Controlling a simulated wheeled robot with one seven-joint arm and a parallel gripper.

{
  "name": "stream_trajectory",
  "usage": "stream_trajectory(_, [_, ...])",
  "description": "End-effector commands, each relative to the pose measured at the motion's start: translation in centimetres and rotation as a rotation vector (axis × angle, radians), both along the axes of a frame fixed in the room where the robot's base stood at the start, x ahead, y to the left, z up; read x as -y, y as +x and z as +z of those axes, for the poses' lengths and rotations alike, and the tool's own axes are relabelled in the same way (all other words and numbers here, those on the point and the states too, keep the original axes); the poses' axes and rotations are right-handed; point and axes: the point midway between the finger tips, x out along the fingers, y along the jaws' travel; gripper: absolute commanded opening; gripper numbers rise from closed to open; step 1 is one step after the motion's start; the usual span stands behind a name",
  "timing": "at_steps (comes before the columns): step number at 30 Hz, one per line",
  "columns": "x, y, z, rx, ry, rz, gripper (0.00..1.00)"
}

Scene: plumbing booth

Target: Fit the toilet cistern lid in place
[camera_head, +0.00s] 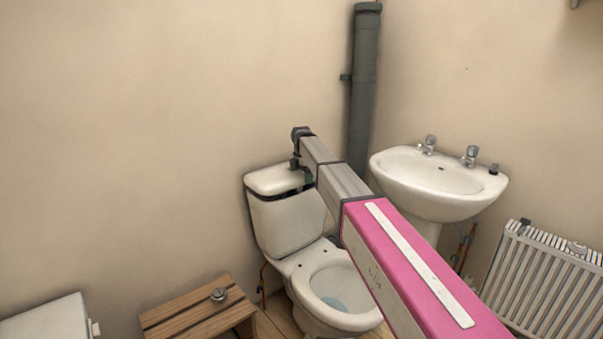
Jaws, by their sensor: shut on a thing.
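The white cistern lid (275,179) is at the top of the white toilet cistern (287,221). A dark gap shows between the lid and the cistern's rim, so the lid looks slightly raised or tilted there. My gripper (296,166), at the end of my extended arm, points down at the lid's right part and is shut on it. The arm hides the lid's right end, and the fingertips are small and partly hidden. The toilet bowl (338,290) stands below and in front of the cistern.
A white basin (440,180) with two taps stands right of the toilet. A dark grey pipe (364,90) runs up the corner. A wooden crate (190,317) with a small metal item (218,295) is at lower left. A white radiator (545,285) is at right.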

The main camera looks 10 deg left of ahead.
Motion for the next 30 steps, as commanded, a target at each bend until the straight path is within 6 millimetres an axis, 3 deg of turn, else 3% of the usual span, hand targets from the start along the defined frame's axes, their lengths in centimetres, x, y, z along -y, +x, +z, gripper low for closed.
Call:
stream_trajectory(15, [0.0,0.0,-2.8,0.003,0.002,0.000,0.11])
stream_trajectory(30, [0.0,0.0,-3.4,0.003,0.002,0.000,0.11])
